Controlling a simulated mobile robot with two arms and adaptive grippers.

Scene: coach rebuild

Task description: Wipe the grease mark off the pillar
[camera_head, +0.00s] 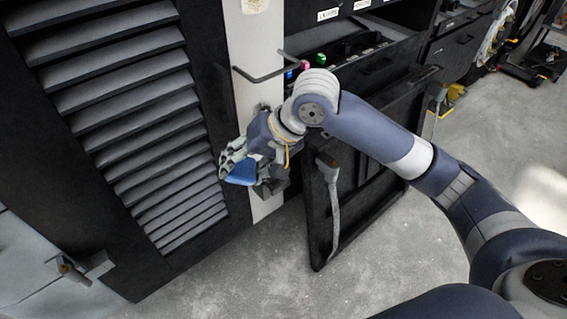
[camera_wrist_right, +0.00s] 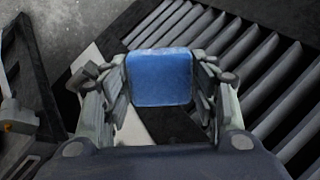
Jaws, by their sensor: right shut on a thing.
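The white pillar (camera_head: 248,45) stands upright between a louvred black panel and the dark drawers. A pale brownish mark (camera_head: 256,4) shows on it at the top edge of the head view, partly cut off. My right gripper (camera_head: 236,166) is low in front of the pillar and the louvres, well below that mark. It is shut on a blue sponge-like block (camera_head: 241,174), which fills the space between the fingers in the wrist view (camera_wrist_right: 160,77). I cannot tell whether the block touches any surface. My left gripper is not in view.
A dark bar handle (camera_head: 264,78) sticks out across the pillar above my right gripper. A black door panel (camera_head: 318,220) stands open right of the gripper, under my arm. An open drawer (camera_head: 375,48) is behind my arm. The louvred panel (camera_head: 130,90) fills the left.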

